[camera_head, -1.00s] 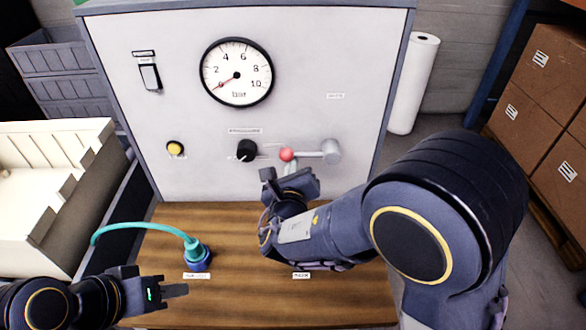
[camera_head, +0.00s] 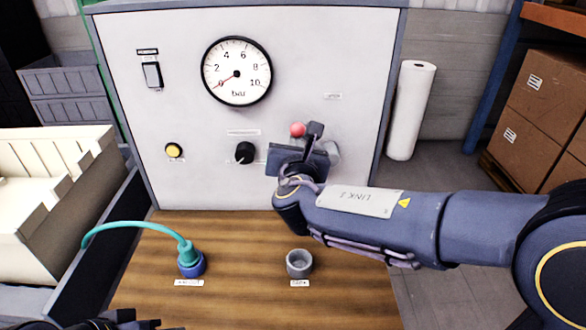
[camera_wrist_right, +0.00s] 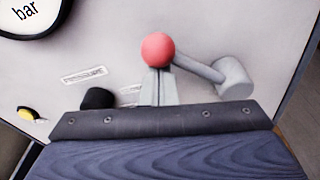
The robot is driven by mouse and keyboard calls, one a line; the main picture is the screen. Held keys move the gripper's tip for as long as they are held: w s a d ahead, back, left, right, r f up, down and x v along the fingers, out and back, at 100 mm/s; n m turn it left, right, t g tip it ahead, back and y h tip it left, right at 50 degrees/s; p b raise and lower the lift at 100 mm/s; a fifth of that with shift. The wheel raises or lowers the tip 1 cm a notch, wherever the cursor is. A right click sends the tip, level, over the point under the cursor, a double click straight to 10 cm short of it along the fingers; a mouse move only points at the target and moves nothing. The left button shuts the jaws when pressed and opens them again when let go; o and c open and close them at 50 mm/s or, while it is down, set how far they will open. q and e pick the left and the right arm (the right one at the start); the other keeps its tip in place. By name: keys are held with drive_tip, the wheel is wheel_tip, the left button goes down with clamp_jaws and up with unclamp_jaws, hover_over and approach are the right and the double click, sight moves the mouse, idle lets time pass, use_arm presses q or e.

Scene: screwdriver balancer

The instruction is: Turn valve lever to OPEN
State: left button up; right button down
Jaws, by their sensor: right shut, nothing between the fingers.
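The valve lever is a grey rod with a red ball knob (camera_head: 297,130) on its left end and a grey hub (camera_head: 333,151) at its right, on the white panel. The knob sits higher than the hub, so the lever slants up to the left. In the right wrist view, the red knob (camera_wrist_right: 158,49) is just beyond my right gripper's fingertips (camera_wrist_right: 158,82). These fingers are shut, empty, and at or just under the knob; contact is unclear. In the head view, my right gripper hides most of the rod. My left gripper (camera_head: 150,324) is cut off at the bottom edge.
The panel (camera_head: 200,120) carries a pressure gauge (camera_head: 237,72) reading near zero, a black knob (camera_head: 245,152), a yellow button (camera_head: 174,150) and a switch (camera_head: 152,74). A blue connector with a teal hose (camera_head: 191,259) and a grey socket (camera_head: 299,262) stand on the wooden bench.

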sight(320, 116)
drive_tip(key=d+r+m+b, duration=0.1)
drive_tip(key=m+b, duration=0.1)
drive_tip(key=b, duration=0.1)
drive_tip(key=d+r+m+y+b, duration=0.1)
drive_tip(key=d+m+b, duration=0.1)
drive_tip(key=m+b, duration=0.1)
drive_tip(key=d+r+m+b, duration=0.1)
drive_tip(key=d+m+b, duration=0.1)
drive_tip(key=b, duration=0.1)
drive_tip(key=shift+d+r+m+b, duration=0.1)
drive_tip(key=shift+r+m+b, duration=0.2)
drive_tip(key=shift+r+b, duration=0.1)
drive_tip(key=shift+d+r+m+t+b, duration=0.25)
drive_tip(key=shift+d+m+t+b, duration=0.05)
drive_tip(key=shift+m+b, duration=0.1)
